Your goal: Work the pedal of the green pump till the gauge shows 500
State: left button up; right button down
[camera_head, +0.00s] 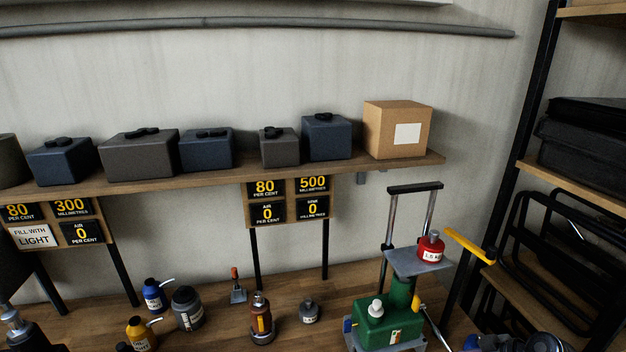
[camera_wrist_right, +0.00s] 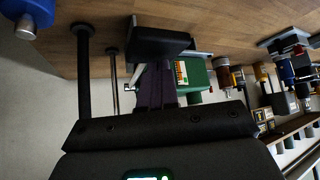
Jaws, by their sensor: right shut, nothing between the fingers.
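The green pump (camera_head: 392,326) stands on the wooden bench at the lower right of the head view, below a grey plate on an upright frame. A chrome rod (camera_head: 437,328) slants from its right side; I cannot tell which part is the pedal. On the board under the shelf, one gauge (camera_head: 312,207) reads 0 millimetres, below a sign (camera_head: 312,183) reading 500 millimetres. In the right wrist view, my right gripper (camera_wrist_right: 158,82) is shut and empty, in front of the pump (camera_wrist_right: 197,75). I cannot tell whether it touches. My left gripper is not in view.
A red can (camera_head: 431,247) sits on the plate, beside a yellow bar (camera_head: 468,245). A red-brown bottle (camera_head: 261,318), a grey flask (camera_head: 309,311) and other bottles stand left of the pump. A black-framed rack (camera_head: 538,190) closes the right side.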

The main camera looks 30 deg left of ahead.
notch_tip(320, 180, up, 6)
jog(key=p, duration=0.5)
jog(key=shift+w+a, duration=0.1)
dwell(0.4)
jog(key=shift+f, duration=0.1)
